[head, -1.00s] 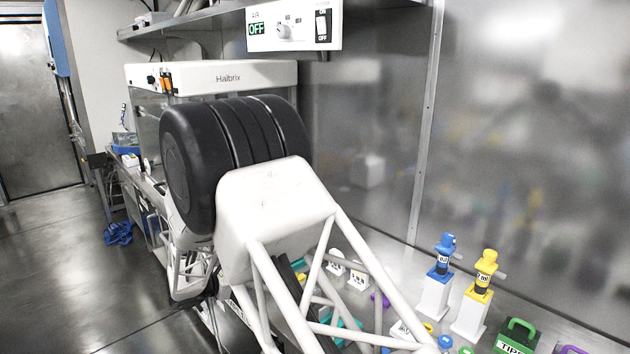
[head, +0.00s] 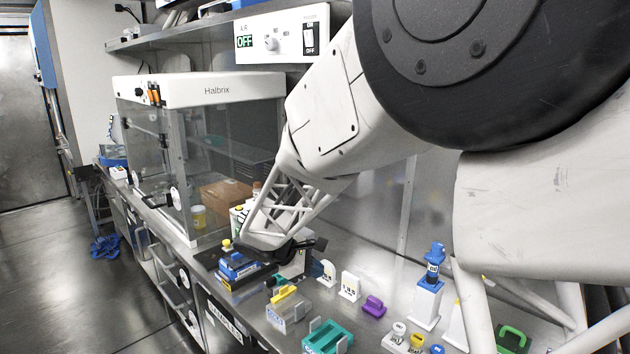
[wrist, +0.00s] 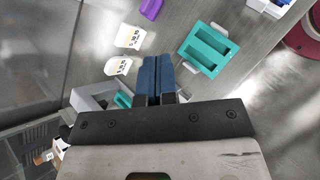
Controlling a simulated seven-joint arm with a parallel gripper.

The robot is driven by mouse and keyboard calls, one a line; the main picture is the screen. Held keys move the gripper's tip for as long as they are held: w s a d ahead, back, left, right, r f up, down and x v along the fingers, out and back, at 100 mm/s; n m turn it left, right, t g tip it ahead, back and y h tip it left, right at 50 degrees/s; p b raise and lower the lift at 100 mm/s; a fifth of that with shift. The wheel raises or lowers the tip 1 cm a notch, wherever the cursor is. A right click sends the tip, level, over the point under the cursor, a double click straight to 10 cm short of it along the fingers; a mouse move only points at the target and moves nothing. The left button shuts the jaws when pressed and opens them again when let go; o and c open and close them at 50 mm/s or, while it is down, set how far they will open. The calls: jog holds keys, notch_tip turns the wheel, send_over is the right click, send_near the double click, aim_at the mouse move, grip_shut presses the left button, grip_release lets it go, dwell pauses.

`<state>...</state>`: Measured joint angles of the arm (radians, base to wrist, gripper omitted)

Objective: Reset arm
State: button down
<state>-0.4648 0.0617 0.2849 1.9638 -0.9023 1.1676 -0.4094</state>
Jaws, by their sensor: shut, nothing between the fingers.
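My arm reaches in from the upper right of the head view, over the bench. My gripper (head: 308,246) is at its end, small and dark, above the bench in front of the glass cabinet. In the wrist view its blue fingers (wrist: 157,68) are together with nothing between them. They point down at the grey bench top, beside a teal rack (wrist: 206,50) and two white numbered stands (wrist: 129,37). The fingertips hide the bench right behind them.
The glass cabinet (head: 195,90) stands at the back left. A blue-topped box (head: 240,265), a yellow-handled box (head: 288,305), a teal rack (head: 328,337), a purple piece (head: 373,306) and a blue-topped dispenser (head: 432,280) stand on the bench.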

jog(key=s+d+r+m+g+y, duration=0.1)
jog(key=s+d+r+m+y, duration=0.1)
jog(key=s+d+r+m, duration=0.45)
jog(key=s+d+r+m+y, duration=0.1)
jog(key=s+d+m+y, duration=0.2)
jog(key=s, duration=1.1)
jog(key=s+d+m+y, duration=0.3)
jog(key=s+d+m, duration=0.3)
jog(key=s, duration=0.8)
jog(key=d, duration=0.3)
jog(key=shift+s+r+m+t+y, duration=0.3)
jog(key=shift+r+m+y, duration=0.05)
jog(key=shift+r+y, duration=0.05)
